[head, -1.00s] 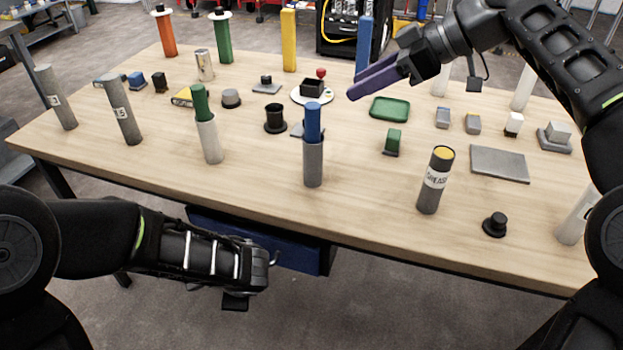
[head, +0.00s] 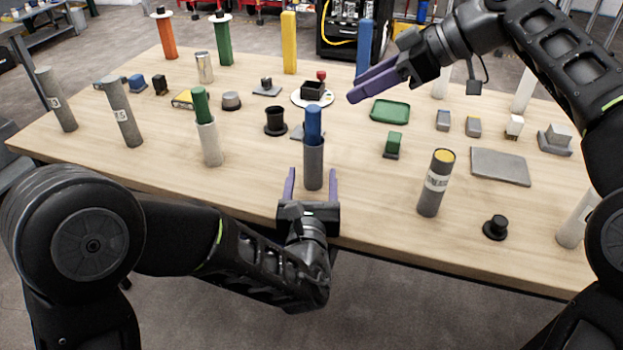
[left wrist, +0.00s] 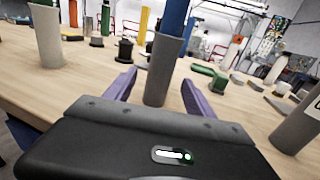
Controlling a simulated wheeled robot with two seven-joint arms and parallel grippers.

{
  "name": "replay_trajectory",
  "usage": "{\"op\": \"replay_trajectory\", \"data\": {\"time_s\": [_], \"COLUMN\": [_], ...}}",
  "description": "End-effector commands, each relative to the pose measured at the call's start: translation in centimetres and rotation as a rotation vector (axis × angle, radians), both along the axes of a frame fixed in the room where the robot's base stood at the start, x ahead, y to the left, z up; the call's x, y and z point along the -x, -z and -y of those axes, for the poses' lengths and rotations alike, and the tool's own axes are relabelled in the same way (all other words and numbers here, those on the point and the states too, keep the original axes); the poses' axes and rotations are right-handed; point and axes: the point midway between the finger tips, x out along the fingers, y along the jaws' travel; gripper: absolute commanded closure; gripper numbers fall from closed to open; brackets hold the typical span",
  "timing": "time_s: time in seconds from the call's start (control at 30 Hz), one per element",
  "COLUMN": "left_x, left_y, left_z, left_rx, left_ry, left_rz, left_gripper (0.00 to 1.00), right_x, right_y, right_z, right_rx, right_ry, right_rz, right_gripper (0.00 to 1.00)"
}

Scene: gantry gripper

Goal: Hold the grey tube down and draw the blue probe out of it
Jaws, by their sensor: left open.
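The grey tube (head: 313,168) stands upright near the table's front middle. The blue probe (head: 313,122) stands in it, its upper part sticking out of the top. My left gripper (head: 312,172) is open, with one purple finger on either side of the tube's lower part. The left wrist view shows the tube (left wrist: 162,75) between the fingers, with gaps to both; how deep it sits between them is hard to tell. The probe (left wrist: 174,16) is cut off at the top there. My right gripper (head: 352,90) hangs above the table behind and right of the tube; its finger gap is unclear.
A white tube with a green rod (head: 209,140) stands to the left. A dark grease tube (head: 432,195) stands to the right. A black flanged cup (head: 275,122) and a green block (head: 393,143) are behind. The table front between the tubes is bare.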

Motion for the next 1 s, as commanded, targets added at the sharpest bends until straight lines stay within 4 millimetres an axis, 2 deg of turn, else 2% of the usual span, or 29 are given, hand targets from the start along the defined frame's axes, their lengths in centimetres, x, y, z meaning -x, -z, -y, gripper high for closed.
{"op": "replay_trajectory", "data": {"time_s": [0.47, 1.0], "left_x": [-0.7, -7.4], "left_y": [0.1, 0.1], "left_z": [0.0, 0.3], "left_rx": [-0.003, -0.003], "left_ry": [-0.001, -0.001], "left_rz": [0.0, 0.0], "left_gripper": [0.37, 0.37], "right_x": [0.0, 0.0], "right_y": [0.0, 0.0], "right_z": [0.0, 0.0], "right_rx": [0.0, 0.0], "right_ry": [0.001, 0.0], "right_rz": [0.001, 0.0], "right_gripper": [0.64, 0.64]}}
